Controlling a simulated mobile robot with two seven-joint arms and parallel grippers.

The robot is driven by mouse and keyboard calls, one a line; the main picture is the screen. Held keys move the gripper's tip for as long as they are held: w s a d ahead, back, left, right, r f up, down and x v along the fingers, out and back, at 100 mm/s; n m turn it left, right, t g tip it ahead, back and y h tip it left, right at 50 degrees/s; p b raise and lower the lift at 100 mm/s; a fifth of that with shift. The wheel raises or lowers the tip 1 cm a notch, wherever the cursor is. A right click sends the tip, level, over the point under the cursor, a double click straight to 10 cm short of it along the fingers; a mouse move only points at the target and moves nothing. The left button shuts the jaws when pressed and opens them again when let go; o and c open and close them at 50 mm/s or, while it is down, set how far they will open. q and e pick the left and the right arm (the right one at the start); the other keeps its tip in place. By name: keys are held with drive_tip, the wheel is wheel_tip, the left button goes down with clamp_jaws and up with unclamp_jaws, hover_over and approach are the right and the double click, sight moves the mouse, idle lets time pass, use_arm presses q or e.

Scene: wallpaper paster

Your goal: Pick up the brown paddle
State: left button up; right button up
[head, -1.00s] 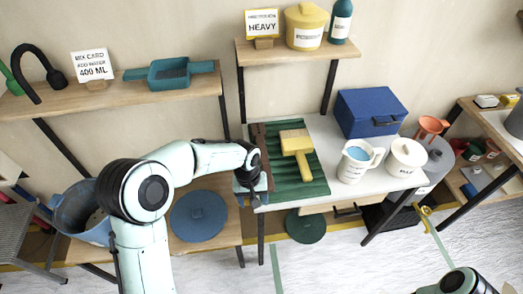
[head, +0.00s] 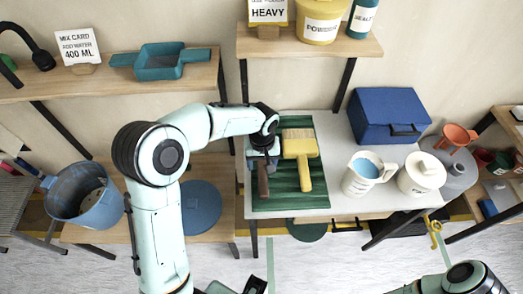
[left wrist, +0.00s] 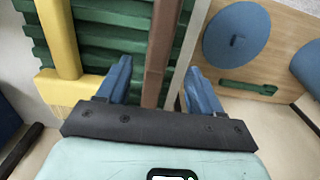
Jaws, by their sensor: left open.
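The brown paddle (head: 263,186) lies along the left side of the green ribbed mat (head: 290,201) on the white table. Its far part is hidden under my left gripper in the head view. My left gripper (head: 262,160) is open above it. In the left wrist view, the paddle's long brown bar (left wrist: 162,45) runs between the two blue fingers of my left gripper (left wrist: 159,75), with a gap on both sides. My right gripper is out of view; only part of my right arm shows at the lower right.
A yellow brush (head: 302,165) lies on the mat just right of the paddle. A shelf (head: 340,47) rises behind. A blue bucket (head: 87,200) is at the left.

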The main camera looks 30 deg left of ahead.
sight(263, 171)
use_arm(q)
drive_tip(key=f, duration=0.6)
drive_tip(key=shift+w+a+f, duration=0.15)
drive_tip(key=shift+w+f, duration=0.05)
drive_tip(key=shift+w, duration=0.2)
drive_tip(key=shift+c, duration=0.3)
drive_tip(key=c, duration=1)
